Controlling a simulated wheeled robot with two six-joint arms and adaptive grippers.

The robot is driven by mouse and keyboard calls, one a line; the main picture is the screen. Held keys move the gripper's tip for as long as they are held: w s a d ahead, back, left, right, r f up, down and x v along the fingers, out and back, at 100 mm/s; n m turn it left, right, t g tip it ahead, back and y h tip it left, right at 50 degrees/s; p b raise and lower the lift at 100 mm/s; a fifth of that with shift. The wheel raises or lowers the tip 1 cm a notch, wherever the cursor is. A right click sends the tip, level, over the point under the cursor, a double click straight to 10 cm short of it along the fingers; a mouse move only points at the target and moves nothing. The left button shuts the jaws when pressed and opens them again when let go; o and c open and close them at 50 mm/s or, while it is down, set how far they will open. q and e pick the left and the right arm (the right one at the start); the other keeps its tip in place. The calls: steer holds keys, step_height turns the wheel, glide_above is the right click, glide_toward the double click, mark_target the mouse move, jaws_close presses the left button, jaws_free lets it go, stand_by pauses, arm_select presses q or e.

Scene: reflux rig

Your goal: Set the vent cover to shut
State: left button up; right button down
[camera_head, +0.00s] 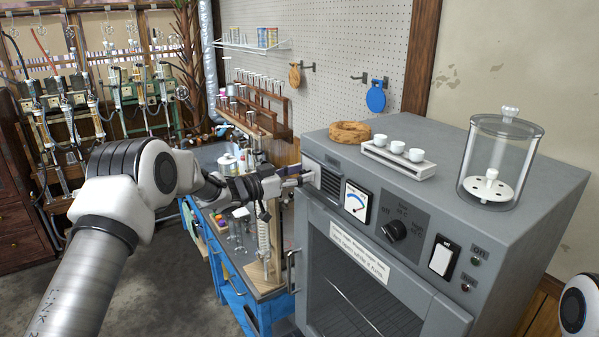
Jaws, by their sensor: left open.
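The vent (331,184) is a dark slatted grille at the upper left of the front of the grey oven (470,150). A small pale piece shows at its left side, by my fingertips; I cannot tell how far the cover is slid. My left gripper (299,181) comes in from the left, with its fingers pointing right at the vent's left side. It is open. Whether its fingertips touch the cover is too small to tell. My right gripper is out of view.
The oven front also holds a gauge (356,201), a dial (394,230) and a white switch (441,260). A glass jar (501,160), a white rack with cups (398,160) and a cork ring (350,133) stand on top. Glassware on the blue bench (236,300) stands below my gripper.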

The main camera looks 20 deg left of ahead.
arm_select(q)
jaws_close()
steer(key=s+d+b, duration=0.1)
steer(key=d, duration=0.1)
steer(key=s+d, duration=0.2)
steer(key=s+d+b, duration=0.1)
steer(key=s+d, duration=0.1)
steer(key=shift+d+f+b, duration=0.15)
steer(key=shift+d+b, duration=0.1)
steer(key=shift+b, duration=0.1)
steer(key=shift+a, duration=0.15)
jaws_free()
steer(key=shift+s+d, duration=0.1)
steer(key=shift+d, duration=0.15)
steer(key=v, duration=1.2)
